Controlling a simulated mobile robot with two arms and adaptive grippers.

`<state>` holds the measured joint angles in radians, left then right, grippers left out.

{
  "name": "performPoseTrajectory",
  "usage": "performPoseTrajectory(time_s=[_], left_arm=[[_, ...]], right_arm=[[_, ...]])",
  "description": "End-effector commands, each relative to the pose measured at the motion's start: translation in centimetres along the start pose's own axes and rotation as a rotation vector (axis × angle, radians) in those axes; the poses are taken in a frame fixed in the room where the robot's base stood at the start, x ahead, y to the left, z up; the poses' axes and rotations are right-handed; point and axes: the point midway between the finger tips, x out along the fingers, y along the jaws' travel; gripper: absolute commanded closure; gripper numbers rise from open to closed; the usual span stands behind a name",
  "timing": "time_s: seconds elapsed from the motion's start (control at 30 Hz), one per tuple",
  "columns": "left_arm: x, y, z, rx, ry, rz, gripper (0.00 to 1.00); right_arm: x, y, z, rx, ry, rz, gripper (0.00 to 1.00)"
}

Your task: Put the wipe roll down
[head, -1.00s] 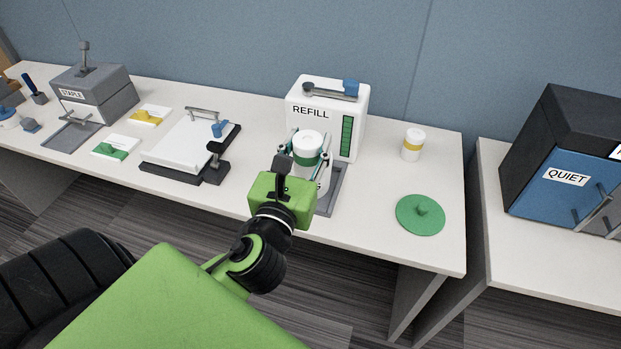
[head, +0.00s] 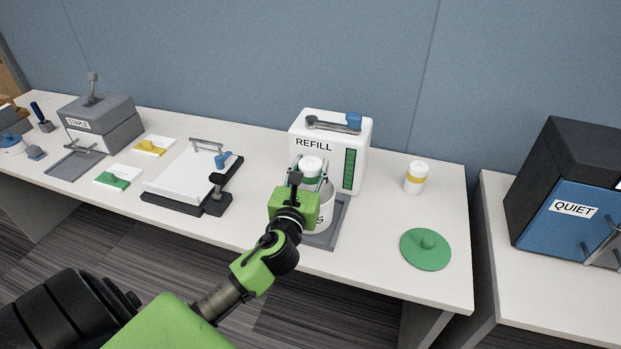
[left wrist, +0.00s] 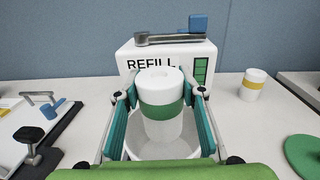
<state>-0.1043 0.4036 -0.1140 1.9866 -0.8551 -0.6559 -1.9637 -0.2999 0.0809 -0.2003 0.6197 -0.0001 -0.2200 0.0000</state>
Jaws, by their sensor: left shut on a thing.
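The wipe roll (head: 311,164) is a white cylinder with a green band. It shows clearly and upright in the left wrist view (left wrist: 161,112). My left gripper (head: 312,174) is shut on it, one teal-padded finger on each side. Below is an open white tub (head: 325,212), partly hidden by my gripper in the head view. In the left wrist view the roll's lower end is within the outline of the tub's mouth (left wrist: 134,150); how deep it sits I cannot tell. My right gripper is not in view.
The white REFILL box (head: 330,152) stands just behind the tub, which is on a grey tray (head: 340,225). A yellow-banded roll (head: 415,178) and a green lid (head: 426,250) are to the right. A clamp board (head: 188,178) lies left.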

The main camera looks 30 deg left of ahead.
Motion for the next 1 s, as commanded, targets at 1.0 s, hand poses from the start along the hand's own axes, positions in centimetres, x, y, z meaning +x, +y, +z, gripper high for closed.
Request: performPoseTrajectory(time_s=[1.0], left_arm=[[0.1, 0.0, -4.4, 0.001, 0.0, 0.0, 0.87]], right_arm=[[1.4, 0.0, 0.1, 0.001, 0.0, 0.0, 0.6]])
